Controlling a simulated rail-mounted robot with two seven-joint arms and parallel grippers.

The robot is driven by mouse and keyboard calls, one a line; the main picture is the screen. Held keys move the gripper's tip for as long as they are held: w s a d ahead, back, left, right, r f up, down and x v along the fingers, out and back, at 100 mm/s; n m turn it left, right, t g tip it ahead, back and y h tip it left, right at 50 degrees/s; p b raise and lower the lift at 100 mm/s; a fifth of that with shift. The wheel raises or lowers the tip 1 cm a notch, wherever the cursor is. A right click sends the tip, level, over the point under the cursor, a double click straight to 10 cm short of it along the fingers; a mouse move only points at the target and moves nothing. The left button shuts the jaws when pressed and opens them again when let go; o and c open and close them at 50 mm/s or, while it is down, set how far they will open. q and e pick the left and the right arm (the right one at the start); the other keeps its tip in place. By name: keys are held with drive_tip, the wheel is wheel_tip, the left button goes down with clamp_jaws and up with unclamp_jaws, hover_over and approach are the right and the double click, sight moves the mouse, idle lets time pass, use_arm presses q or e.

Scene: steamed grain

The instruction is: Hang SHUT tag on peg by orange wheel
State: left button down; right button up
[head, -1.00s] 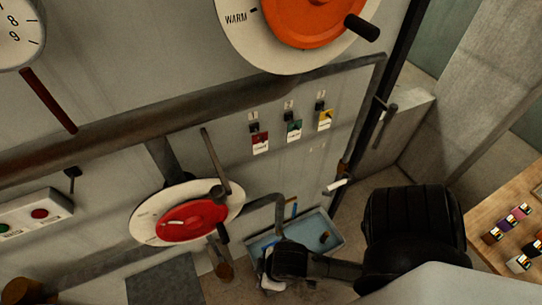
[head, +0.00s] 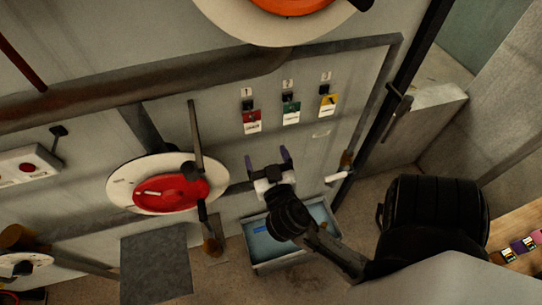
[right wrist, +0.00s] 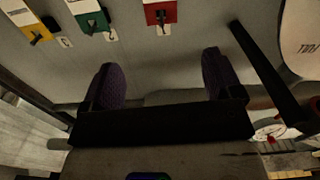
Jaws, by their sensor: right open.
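Three tags hang in a row on the grey wall panel under numbered plates: a red tag (head: 252,122), a green tag (head: 291,113) and a yellow tag (head: 329,104). Their lettering is too small to read, so I cannot tell which says SHUT. The orange wheel (head: 292,4) is cut off at the top of the head view; no peg beside it can be made out. My right gripper (head: 267,159) is open and empty, below the red and green tags and apart from them. In the right wrist view, its purple fingers (right wrist: 164,82) stand apart, with the red tag (right wrist: 160,12) beyond them.
A red wheel (head: 165,193) with a long dark lever (head: 195,130) is left of my right gripper. A thick pipe (head: 150,88) crosses above the tags. A blue tray (head: 318,248) lies below. A dark door frame and handle (head: 396,117) stand right.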

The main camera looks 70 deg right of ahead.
sight(252, 118)
drive_tip(key=shift+m, duration=0.3)
drive_tip(key=b+x, duration=0.5)
drive_tip(key=x, duration=0.7)
drive_tip(key=shift+x, duration=0.8)
drive_tip(key=shift+w+d, duration=0.1)
drive_tip(key=shift+c, duration=0.3)
